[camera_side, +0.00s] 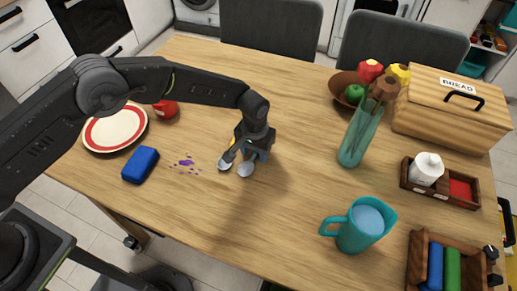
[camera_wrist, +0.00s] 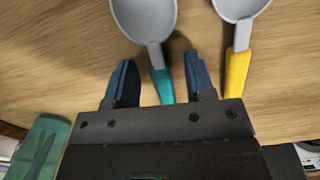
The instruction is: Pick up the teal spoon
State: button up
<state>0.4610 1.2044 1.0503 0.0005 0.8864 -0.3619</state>
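The teal spoon has a grey bowl and a teal handle (camera_wrist: 163,86). In the wrist view its handle lies between my two blue fingers, with gaps on both sides. My gripper (camera_wrist: 157,60) is open, and the rest of the handle is hidden under it. In the side view my gripper (camera_side: 256,154) is low over the table, pointing down. A grey spoon bowl (camera_side: 246,170), likely the teal spoon's, shows just in front of it. A similar spoon with a yellow handle (camera_wrist: 237,72) lies to the right in the wrist view.
A purple stain (camera_side: 185,162), a blue sponge (camera_side: 140,165) and a red-rimmed plate (camera_side: 115,131) are on the left. The table's front middle is clear.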

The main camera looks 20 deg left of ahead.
grip_shut()
jog(key=shift+r, duration=0.15)
